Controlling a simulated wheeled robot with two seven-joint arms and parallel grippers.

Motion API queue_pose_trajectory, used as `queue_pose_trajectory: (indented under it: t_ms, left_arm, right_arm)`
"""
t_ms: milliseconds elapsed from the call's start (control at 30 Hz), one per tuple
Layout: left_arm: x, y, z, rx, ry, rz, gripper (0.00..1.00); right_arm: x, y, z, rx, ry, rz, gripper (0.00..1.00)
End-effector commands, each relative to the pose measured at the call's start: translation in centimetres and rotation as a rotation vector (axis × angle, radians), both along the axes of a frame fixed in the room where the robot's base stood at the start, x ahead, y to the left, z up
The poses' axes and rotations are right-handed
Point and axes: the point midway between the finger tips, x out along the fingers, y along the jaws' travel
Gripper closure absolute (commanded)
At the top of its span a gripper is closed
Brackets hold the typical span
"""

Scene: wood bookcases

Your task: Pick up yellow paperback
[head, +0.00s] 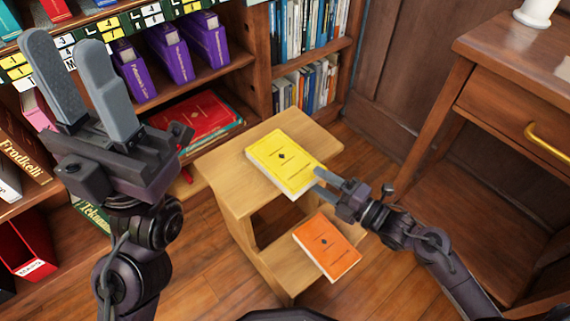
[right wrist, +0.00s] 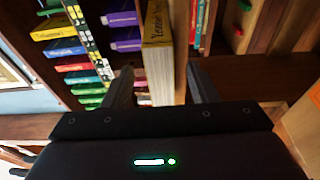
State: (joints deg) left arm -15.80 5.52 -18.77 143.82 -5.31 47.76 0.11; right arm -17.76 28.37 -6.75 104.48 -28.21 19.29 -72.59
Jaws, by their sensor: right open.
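The yellow paperback (head: 280,160) lies flat on the top step of a wooden step stool, with its right end by my right gripper (head: 321,182). The right gripper is open, its fingertips at the book's right corner. In the right wrist view the yellow book (right wrist: 157,48) shows edge-on, lined up between the two spread fingers (right wrist: 160,78), with a gap on each side. Whether its edge is within the jaws is hard to tell. My left gripper (head: 66,48) is raised at the left, open and empty, away from the book.
An orange book (head: 326,246) lies on the stool's lower step (head: 277,268). Bookcases with purple binders (head: 170,52) and a red book (head: 195,117) stand behind. A wooden desk (head: 500,60) with a brass handle is at the right. Wood floor shows around the stool.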

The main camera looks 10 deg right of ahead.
Motion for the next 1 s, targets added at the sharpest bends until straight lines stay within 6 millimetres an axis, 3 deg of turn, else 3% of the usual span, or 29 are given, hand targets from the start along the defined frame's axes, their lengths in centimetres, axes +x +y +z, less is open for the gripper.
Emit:
queue_pose_trajectory:
  t_ms: [200,433,833,1000]
  left_arm:
    - [0.0,0.0,-0.5,0.001,-0.010,0.001,0.64]
    - [0.0,0.0,-0.4,0.001,-0.010,0.000,0.64]
    - [0.0,0.0,-0.4,0.001,-0.009,0.001,0.64]
    - [0.0,0.0,-0.4,0.001,-0.009,0.001,0.64]
  right_arm:
    - [1.6,1.6,0.0,0.001,0.000,0.000,0.47]
    - [1.6,1.7,0.0,0.000,0.001,0.000,0.47]
    - [1.6,1.7,0.0,0.000,0.001,-0.001,1.00]
    - [1.6,1.7,0.1,0.001,-0.001,-0.001,1.00]
